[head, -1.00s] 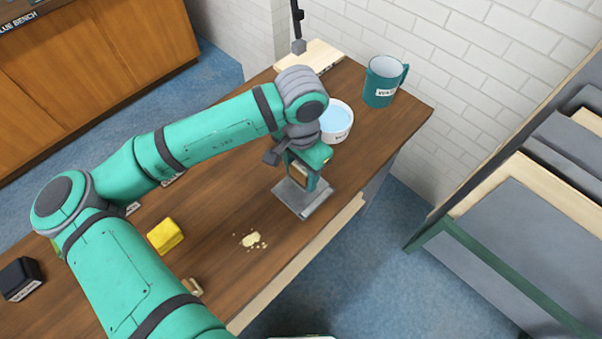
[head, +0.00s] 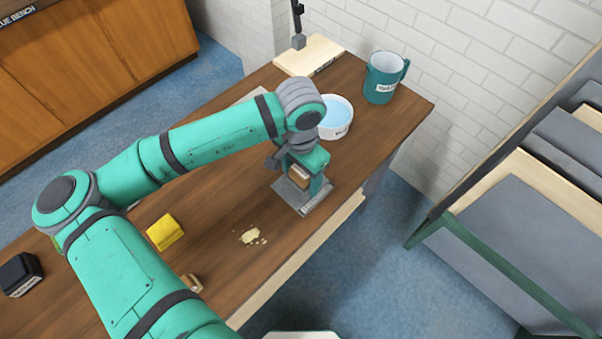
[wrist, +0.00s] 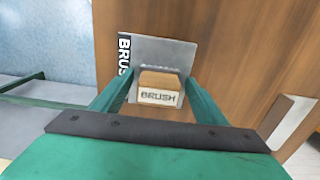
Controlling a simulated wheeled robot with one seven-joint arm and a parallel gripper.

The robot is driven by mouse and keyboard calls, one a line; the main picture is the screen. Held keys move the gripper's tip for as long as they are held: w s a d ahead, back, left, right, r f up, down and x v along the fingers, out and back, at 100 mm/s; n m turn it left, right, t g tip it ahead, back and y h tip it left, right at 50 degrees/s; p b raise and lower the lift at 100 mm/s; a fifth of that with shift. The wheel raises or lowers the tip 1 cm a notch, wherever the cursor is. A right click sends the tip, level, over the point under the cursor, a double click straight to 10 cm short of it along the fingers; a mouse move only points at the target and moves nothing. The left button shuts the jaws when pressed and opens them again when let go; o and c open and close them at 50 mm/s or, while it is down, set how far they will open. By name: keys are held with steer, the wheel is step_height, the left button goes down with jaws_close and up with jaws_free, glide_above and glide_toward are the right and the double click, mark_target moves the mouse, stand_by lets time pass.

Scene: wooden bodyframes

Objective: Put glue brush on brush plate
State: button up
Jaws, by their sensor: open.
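The glue brush, a wooden block labelled BRUSH (wrist: 159,88), stands on the grey brush plate (wrist: 170,52) in the wrist view. In the head view, the brush (head: 300,174) shows partly behind my gripper, over the plate (head: 296,205) near the bench's front edge. My gripper (wrist: 160,95) has its two green fingers on either side of the brush, with a visible gap at each side. In the head view, my gripper (head: 306,180) is low over the plate. The lower part of the brush is hidden.
A bowl of blue liquid (head: 336,112) and a green mug (head: 383,78) stand behind the plate. A pale board (head: 308,55) lies at the back. A yellow sponge-like block (head: 165,232) and a pale spill (head: 250,236) lie on the bench left of the plate.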

mark_target(300, 171)
steer(key=shift+s+a, duration=0.1)
steer(key=shift+a, duration=0.05)
step_height(300, 171, up, 12)
steer(key=shift+r, duration=0.2)
stand_by(0.4)
stand_by(0.3)
steer(key=shift+d, duration=0.2)
